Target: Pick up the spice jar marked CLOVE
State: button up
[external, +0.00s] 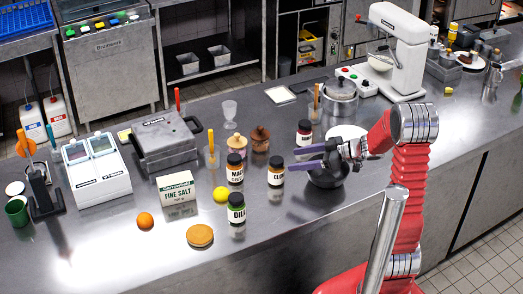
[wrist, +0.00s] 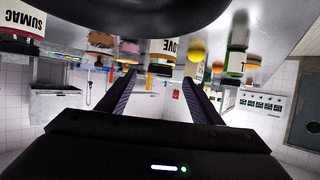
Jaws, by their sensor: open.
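The CLOVE jar (external: 276,172) stands upright on the steel counter, with a black lid and a pale label. In the wrist view, which is upside down, the CLOVE jar (wrist: 163,47) shows ahead of the space between the fingers. My gripper (external: 298,158) is open and empty, its two dark purple fingers pointing left toward the jar from its right. A gap seems to remain between fingertips and jar. In the wrist view my gripper (wrist: 162,79) has its fingers spread on either side.
The MACE jar (external: 235,170) and DILL jar (external: 236,208) stand left of the CLOVE jar. The SUMAC jar (wrist: 20,32) is nearby. A dark bowl (external: 328,178) lies under my gripper.

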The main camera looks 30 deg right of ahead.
aim_at(277, 160)
jog(key=shift+x, duration=1.8)
jog(key=shift+x, duration=2.65)
jog(key=shift+f, duration=0.1)
jog(key=shift+c, duration=0.7)
jog(key=c, duration=1.2)
jog(key=shift+o, duration=0.2)
